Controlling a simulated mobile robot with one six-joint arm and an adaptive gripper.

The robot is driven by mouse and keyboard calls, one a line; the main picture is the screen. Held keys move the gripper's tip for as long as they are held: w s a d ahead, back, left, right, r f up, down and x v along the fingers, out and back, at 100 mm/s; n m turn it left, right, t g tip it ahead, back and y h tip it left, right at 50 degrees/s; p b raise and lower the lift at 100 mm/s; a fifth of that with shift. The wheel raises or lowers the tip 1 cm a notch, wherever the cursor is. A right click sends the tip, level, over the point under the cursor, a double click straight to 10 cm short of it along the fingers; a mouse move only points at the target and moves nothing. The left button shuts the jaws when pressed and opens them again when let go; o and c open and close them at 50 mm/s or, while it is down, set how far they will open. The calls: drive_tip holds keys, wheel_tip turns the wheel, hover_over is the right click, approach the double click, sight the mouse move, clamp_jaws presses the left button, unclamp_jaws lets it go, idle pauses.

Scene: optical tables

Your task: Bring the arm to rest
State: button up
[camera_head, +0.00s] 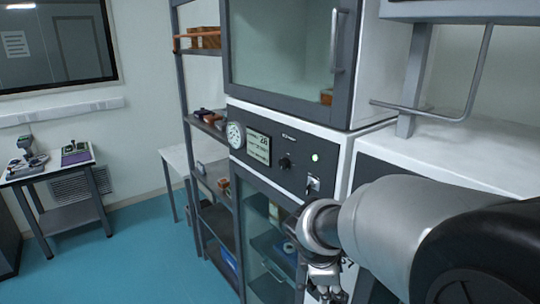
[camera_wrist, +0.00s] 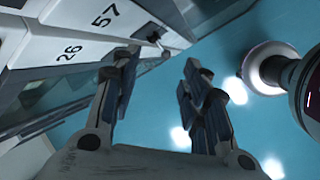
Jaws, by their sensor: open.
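My gripper (camera_head: 325,280) hangs at the lower middle right of the head view, at the end of my grey arm. Blue floor shows between and beyond the fingers. The arm reaches in from the right edge of the head view.
The cabinet (camera_head: 341,140) has a dial, a display and a green light. White fronts numbered 26 and 57 (camera_wrist: 85,37) lie close left of the fingers. A shelf rack (camera_head: 185,110) and a small table (camera_head: 70,170) stand left. Blue floor (camera_head: 130,265) is clear there.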

drive_tip(key=s+f+m+y+b, duration=0.1)
drive_tip(key=s+f+m+b, duration=0.1)
drive_tip(key=s+m+b, duration=0.3)
drive_tip(key=s+f+m+y+b, duration=0.2)
drive_tip(key=s+m+b, duration=0.3)
drive_tip(key=s+m, duration=0.6)
drive_tip(key=s, duration=0.7)
drive_tip(key=shift+a+t+y, duration=0.15)
drive_tip(key=shift+t+y, duration=0.15)
drive_tip(key=shift+t, duration=0.1)
drive_tip(key=shift+c, duration=0.3)
